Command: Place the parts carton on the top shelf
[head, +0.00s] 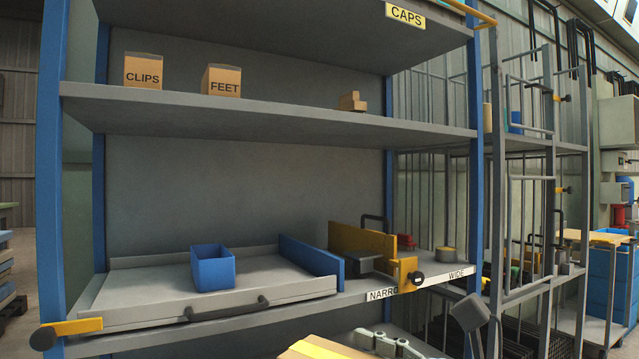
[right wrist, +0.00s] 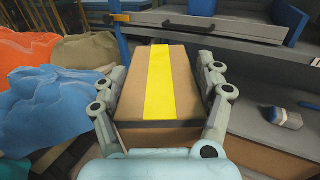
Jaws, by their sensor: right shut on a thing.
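The parts carton (right wrist: 185,85), a brown box with a yellow tape strip along its top, is held between the fingers of my right gripper (right wrist: 161,75). In the head view only part of the carton (head: 318,350) shows at the bottom edge, with my right gripper (head: 385,345) beside it. The carton is in front of the rack, off its shelves. The highest shelf in view (head: 270,30) carries a CAPS label; its upper surface is mostly hidden. My left gripper is in neither view.
The shelf below (head: 270,115) holds a CLIPS box (head: 142,72), a FEET box (head: 221,80) and a small brown block (head: 352,101). A lower shelf has a grey tray (head: 130,285), a blue bin (head: 213,268) and a yellow bracket (head: 362,240). Blue uprights (head: 50,180) bound the rack.

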